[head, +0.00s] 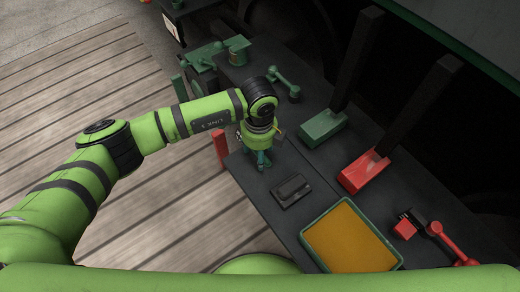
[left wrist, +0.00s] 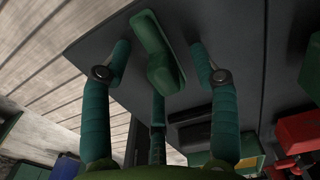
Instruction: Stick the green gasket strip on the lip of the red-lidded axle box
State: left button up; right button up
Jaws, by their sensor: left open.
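My left gripper (head: 261,161) points down over the near left edge of the dark bench in the head view. In the left wrist view its teal fingers (left wrist: 160,50) are spread apart, with a green piece (left wrist: 160,58) between and beyond them. This piece has a flat plate and a rounded block; I cannot tell whether it is the gasket strip, and the gripper hides it in the head view. A box with a red body (head: 366,172) and a tall dark upright stands right of the gripper; it seems to be the red-lidded axle box. My right gripper is out of view.
A similar green box (head: 322,126) stands behind the red one. A black block (head: 290,191) and a yellow-filled green tray (head: 349,238) lie nearer. Red jointed hardware (head: 448,243) is at right, green hardware (head: 284,83) at the back. A red post (head: 220,150) stands beside the bench.

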pick_arm(q)
jog(key=c, duration=1.2)
jog(key=shift+o, duration=0.2)
